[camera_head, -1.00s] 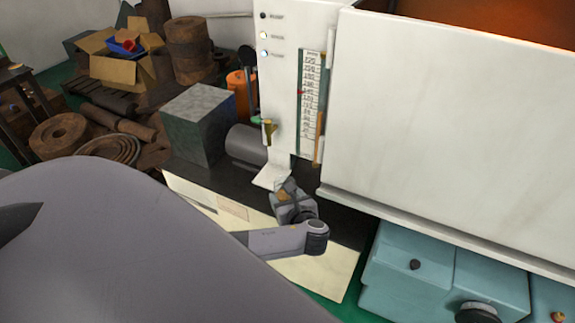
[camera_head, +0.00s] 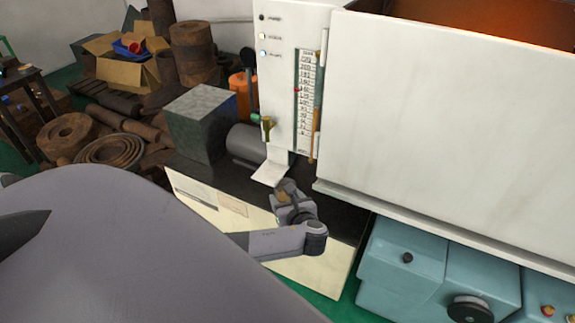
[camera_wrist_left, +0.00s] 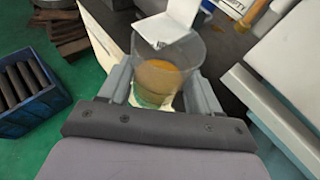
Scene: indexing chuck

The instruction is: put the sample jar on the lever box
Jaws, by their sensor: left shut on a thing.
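The sample jar (camera_wrist_left: 160,80) is a clear tumbler with orange-brown contents, seen between my left fingers in the left wrist view. In the head view only a small brownish part of the jar (camera_head: 286,189) shows. My left gripper (camera_head: 290,200) is shut on it, above the dark bench top; it also shows in the left wrist view (camera_wrist_left: 160,90). A grey-green block (camera_head: 200,122) stands on the bench left of the white cabinet, and a black-knobbed lever (camera_head: 248,68) rises behind it. I cannot tell for sure which body is the lever box. My right gripper is not in view.
A white bent plate (camera_head: 270,171) juts from the cabinet (camera_head: 285,85) close beyond the jar. The big white housing (camera_head: 440,130) blocks the right. Teal boxes (camera_head: 400,260) stand lower right. A blue crate of rods (camera_wrist_left: 30,90) is left in the wrist view.

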